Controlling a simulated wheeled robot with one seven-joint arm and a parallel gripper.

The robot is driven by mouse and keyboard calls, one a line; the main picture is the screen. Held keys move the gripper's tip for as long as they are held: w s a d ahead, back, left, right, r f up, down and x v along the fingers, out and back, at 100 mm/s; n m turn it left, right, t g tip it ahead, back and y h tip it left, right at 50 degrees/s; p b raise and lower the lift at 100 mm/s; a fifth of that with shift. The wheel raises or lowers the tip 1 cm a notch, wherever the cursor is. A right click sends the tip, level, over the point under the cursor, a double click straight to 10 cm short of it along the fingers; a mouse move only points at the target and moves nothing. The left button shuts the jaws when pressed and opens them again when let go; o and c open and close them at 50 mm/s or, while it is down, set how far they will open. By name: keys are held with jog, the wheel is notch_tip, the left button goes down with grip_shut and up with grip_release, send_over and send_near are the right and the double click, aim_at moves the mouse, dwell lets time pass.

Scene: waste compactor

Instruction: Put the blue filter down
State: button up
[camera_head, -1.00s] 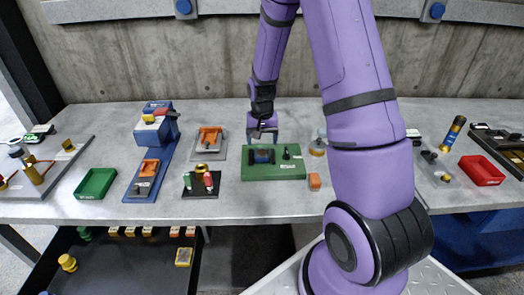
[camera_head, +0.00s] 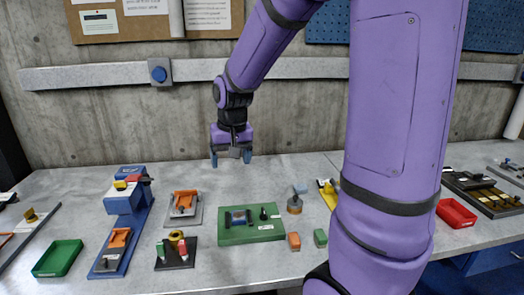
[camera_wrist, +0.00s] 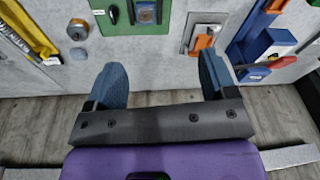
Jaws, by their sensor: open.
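The blue filter (camera_head: 238,217) sits in a dark fixture on the green board (camera_head: 250,236) in the middle of the bench.
A blue stand (camera_head: 124,203) and an orange clamp on a grey plate (camera_head: 184,206) are left of the board. A green tray (camera_head: 58,258) and red tray (camera_head: 456,212) lie further out.

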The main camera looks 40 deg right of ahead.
jog(key=s+a+r+n+t, duration=0.1)
jog(key=s+a+r, duration=0.1)
jog(key=s, duration=0.4)
jog(key=s+a+r+n+t, duration=0.1)
jog(key=s+a+r+n, duration=0.1)
jog(key=s+r, duration=0.3)
jog(key=s+a+r+n+t, duration=0.1)
jog(key=s+a+r, duration=0.2)
jog(key=s, duration=0.6)
jog(key=shift+r, duration=0.65)
jog(key=shift+w, duration=0.15)
jog(key=shift+c, duration=0.3)
dwell(0.3)
